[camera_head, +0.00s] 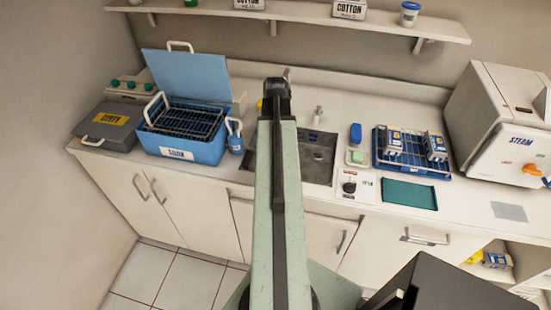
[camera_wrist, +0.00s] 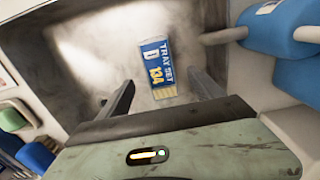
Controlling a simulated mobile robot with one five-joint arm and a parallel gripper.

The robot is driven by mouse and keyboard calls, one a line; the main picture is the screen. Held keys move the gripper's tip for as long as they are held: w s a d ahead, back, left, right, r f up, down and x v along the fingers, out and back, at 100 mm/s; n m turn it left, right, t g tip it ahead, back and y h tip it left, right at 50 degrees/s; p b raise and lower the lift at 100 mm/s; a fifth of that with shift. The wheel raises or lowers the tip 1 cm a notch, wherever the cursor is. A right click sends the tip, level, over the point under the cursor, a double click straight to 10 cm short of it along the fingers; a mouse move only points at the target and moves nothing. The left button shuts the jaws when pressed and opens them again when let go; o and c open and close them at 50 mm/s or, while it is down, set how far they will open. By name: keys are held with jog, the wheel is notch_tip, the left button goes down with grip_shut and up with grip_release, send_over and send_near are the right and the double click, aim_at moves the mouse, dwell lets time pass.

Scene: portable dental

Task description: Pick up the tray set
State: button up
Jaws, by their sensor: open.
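The tray set (camera_wrist: 157,68) is a small blue and white packet with a yellowish striped end, marked "TRAY SET D 134". In the wrist view it lies on the grey, stained floor of the sink. My gripper (camera_wrist: 161,80) is open, with its two dark fingers on either side of the packet in the picture. No contact is visible, and I cannot tell the height of the fingers above it. In the head view my arm covers part of the sink (camera_head: 318,158), and neither this packet nor the fingertips can be made out.
An open blue tub (camera_head: 185,150) with a dark rack stands left of the sink. Right of it are a green sponge (camera_head: 357,156), a blue rack (camera_head: 412,167) holding blue and white packets, a green mat (camera_head: 409,194) and a white steam machine (camera_head: 505,128). A shelf (camera_head: 300,13) runs above.

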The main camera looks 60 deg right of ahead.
jog(key=f+b, duration=0.4)
jog(key=f, duration=0.1)
jog(key=f+b, duration=0.2)
jog(key=shift+w+d+f, duration=0.1)
jog(key=shift+d+f, duration=0.1)
jog(key=shift+d, duration=0.1)
jog(key=shift+r, duration=0.2)
grip_shut()
jog(key=shift+r, duration=0.15)
notch_tip(320, 180, up, 10)
jog(key=p, duration=1)
